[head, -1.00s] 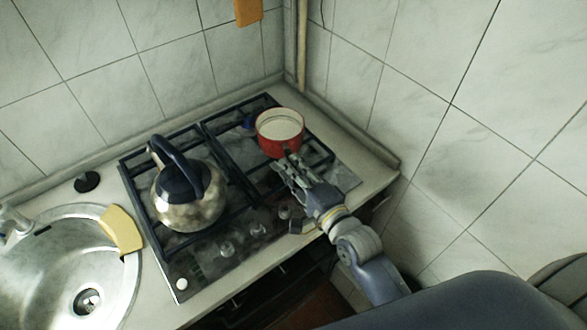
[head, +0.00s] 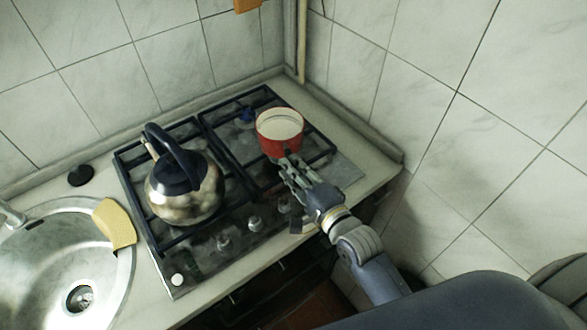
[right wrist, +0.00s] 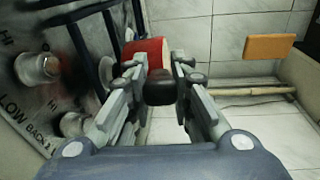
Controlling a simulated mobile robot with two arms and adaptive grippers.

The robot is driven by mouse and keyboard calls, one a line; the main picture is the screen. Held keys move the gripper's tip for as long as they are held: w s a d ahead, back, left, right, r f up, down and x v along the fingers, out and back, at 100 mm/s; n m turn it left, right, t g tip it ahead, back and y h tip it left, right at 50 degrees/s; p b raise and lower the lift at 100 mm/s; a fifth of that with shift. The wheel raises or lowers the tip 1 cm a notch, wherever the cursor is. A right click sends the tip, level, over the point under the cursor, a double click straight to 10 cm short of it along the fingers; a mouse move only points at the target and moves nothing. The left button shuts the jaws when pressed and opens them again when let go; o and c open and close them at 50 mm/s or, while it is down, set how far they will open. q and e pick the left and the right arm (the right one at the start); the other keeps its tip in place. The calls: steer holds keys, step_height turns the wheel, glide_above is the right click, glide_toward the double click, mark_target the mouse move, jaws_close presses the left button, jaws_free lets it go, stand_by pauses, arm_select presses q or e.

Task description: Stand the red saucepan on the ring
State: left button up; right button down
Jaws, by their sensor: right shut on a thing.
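The red saucepan (head: 279,146), pale inside, is upright over the right part of the gas hob (head: 343,172). Its red side also shows beyond the fingers in the right wrist view (right wrist: 148,48). My right gripper (head: 287,160) is shut on its dark handle (right wrist: 158,88), which sits between the fingers in the right wrist view. I cannot tell whether the pan's base touches the black grate (head: 318,158). The pan hides the part of the hob under it. My left gripper is not in view.
A steel kettle (head: 185,203) with a dark handle stands on the hob's left grate. A sink (head: 60,255) with a yellow cloth (head: 115,223) is at left. Tiled walls close the back and right.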

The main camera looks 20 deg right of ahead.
steer(key=shift+f, duration=0.3)
steer(key=c, duration=1.3)
jaws_free()
steer(key=shift+c, duration=0.2)
steer(key=shift+s+f, duration=0.1)
steer(key=shift+f, duration=0.2)
steer(key=v, duration=1.2)
steer(key=shift+r, duration=0.25)
steer(key=shift+a, duration=0.1)
